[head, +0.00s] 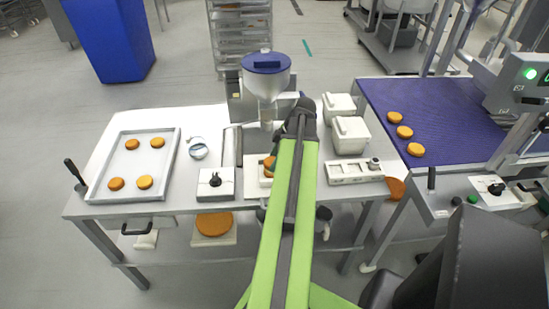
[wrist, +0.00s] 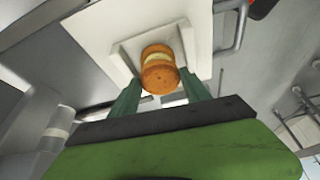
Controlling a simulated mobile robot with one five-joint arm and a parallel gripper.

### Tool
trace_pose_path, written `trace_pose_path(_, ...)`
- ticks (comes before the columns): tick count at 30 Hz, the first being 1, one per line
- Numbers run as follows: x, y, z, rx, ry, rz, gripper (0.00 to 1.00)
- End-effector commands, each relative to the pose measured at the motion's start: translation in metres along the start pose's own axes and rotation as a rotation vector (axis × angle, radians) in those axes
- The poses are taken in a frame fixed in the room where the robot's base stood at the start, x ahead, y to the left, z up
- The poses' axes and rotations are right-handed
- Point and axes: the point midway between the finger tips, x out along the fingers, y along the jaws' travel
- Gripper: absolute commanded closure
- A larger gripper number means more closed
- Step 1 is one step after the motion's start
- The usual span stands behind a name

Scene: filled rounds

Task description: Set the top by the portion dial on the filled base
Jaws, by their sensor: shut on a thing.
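My gripper (wrist: 161,82) is in the wrist view, its two green fingers either side of an orange-brown round top (wrist: 159,79), which it holds. Pale filling (wrist: 157,61) shows just behind the top, with the orange base (wrist: 155,48) beyond it. They line up closely; I cannot tell whether the top touches the filling. The base is in a white holder (wrist: 124,58) with raised walls. In the head view, orange (head: 268,162) shows beside my green arm, which hides most of the holder and my gripper. A white box with a black dial (head: 213,181) stands left of it.
A hopper with a blue lid (head: 266,68) stands behind the holder. A tray (head: 113,147) with several rounds lies left. White tubs (head: 350,136) and a slotted block (head: 345,172) stand right, before a blue belt (head: 440,110) with rounds.

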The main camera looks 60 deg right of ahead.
Motion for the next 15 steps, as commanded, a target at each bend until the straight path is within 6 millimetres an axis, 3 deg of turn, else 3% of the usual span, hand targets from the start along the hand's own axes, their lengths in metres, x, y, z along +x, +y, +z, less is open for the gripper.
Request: trace_pose_path(15,0.0044,0.0000,0.0010,-0.001,0.000,-0.001,0.63)
